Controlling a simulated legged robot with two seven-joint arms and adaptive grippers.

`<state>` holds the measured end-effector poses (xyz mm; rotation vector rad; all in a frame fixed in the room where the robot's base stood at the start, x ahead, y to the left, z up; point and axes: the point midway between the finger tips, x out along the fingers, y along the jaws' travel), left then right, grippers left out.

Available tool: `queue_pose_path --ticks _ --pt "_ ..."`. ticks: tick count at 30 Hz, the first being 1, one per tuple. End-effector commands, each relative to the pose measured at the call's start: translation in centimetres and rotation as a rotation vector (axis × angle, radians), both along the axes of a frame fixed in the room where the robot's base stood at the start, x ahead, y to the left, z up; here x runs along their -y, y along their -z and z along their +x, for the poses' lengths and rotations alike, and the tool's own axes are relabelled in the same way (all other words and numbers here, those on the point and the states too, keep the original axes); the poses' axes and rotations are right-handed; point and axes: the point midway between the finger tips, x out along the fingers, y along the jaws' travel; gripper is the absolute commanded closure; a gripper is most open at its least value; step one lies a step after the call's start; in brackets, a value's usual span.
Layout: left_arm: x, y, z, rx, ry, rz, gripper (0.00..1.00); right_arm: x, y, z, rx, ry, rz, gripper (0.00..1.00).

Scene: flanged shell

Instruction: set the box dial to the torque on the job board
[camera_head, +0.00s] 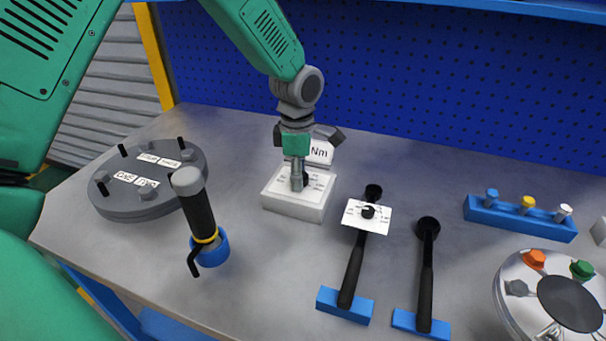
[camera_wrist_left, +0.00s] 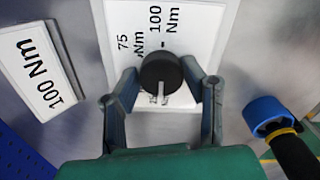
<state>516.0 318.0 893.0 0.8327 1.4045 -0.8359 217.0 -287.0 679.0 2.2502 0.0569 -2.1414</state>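The box dial (camera_head: 295,205) is a white block with a black knob (camera_wrist_left: 160,73) on its printed face. In the left wrist view, the knob's white pointer line points to the bottom of the picture, at small print partly hidden. The marks 75 Nm and 100 Nm lie on the knob's far side. My left gripper (camera_head: 297,182) is over the box, its two fingers on opposite sides of the knob and seemingly touching it. The job board (camera_wrist_left: 40,72) reads 100 Nm; in the head view it stands behind the box, partly hidden. My right gripper is not in view.
A grey flanged cover (camera_head: 125,205) and a black tool in a blue holder (camera_head: 212,250) are left. Two black wrenches (camera_head: 354,265) (camera_head: 426,280) lie right of the box, one under a white card (camera_head: 385,222). A blue socket rack (camera_head: 520,220) and round shell (camera_head: 515,295) stand farther right.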

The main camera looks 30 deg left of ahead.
Motion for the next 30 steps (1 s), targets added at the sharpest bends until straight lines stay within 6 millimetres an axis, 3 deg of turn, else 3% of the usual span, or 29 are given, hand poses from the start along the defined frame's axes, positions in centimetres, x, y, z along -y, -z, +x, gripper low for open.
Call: queue_pose_path --ticks 1,2,12,30 --pt "0.0 0.0 0.0 0.000 0.000 0.001 0.85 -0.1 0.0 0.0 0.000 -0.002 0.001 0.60" --pt "0.1 -0.1 0.0 0.001 0.000 0.003 0.94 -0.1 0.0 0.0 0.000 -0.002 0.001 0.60" --pt "1.2 -0.5 0.5 0.008 0.001 0.015 0.95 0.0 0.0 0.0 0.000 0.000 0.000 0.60" --pt "0.9 -0.7 0.5 0.012 0.038 0.011 0.95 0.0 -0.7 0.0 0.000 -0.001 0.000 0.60"
